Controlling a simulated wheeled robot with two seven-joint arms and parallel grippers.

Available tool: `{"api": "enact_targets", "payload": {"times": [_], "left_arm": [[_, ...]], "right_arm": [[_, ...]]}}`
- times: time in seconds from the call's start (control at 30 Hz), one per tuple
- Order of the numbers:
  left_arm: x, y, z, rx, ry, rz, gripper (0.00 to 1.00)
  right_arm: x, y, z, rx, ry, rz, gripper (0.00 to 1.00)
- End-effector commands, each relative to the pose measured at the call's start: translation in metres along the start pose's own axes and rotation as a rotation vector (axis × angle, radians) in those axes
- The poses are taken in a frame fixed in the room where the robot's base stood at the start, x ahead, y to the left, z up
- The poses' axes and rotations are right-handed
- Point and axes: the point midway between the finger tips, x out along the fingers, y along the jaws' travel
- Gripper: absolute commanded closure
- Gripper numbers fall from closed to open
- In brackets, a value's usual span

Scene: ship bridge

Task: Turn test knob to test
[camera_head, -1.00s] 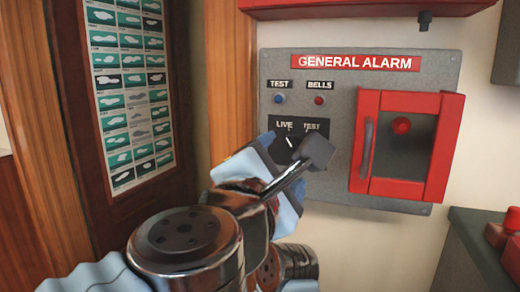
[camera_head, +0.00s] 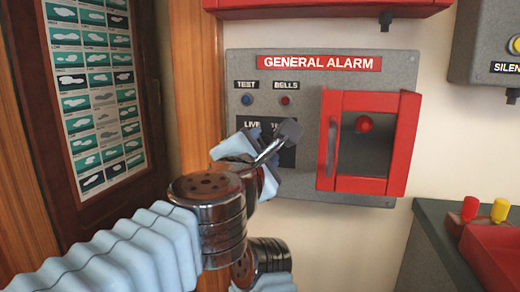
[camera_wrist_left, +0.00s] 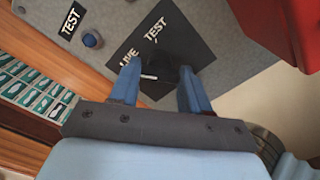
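The black test knob (camera_wrist_left: 166,74) sits on a dark plate (camera_wrist_left: 168,32) marked LIVE and TEST, seen close in the left wrist view. A small white mark shows at its left side. My left gripper (camera_wrist_left: 161,76) has its two blue fingers on either side of the knob, and the fingers stand apart. I cannot tell whether they press on it. In the head view, my left arm reaches up to the plate on the grey GENERAL ALARM panel (camera_head: 240,70) and hides the knob and part of the TEST label. My right gripper is not in view.
A red-framed box (camera_head: 325,185) with a red button inside stands out just right of the plate. A blue TEST light (camera_head: 247,100) and a red BELLS light (camera_head: 285,100) are above. A counter with a red unit (camera_head: 500,250) is at lower right.

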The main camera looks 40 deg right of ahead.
Motion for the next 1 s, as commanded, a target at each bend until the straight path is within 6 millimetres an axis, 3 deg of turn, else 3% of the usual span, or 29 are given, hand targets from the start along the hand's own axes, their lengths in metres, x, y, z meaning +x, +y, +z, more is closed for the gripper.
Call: {"api": "enact_targets", "payload": {"times": [0.03, 0.17, 0.57, 1.0], "left_arm": [[0.0, 0.0, 0.0, 0.0, 0.0, 0.0, 0.64], [0.0, 0.0, 0.0, 0.0, 0.0, 0.0, 0.84], [0.0, 0.001, 0.001, 0.082, 0.0, -0.002, 0.84], [0.0, 0.0, 0.0, 0.449, 0.0, -0.002, 0.84]], "right_arm": [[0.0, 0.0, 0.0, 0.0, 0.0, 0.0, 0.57], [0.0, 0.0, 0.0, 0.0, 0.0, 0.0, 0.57], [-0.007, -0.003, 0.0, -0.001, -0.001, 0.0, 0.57], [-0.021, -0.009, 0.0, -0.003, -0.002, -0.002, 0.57]]}}
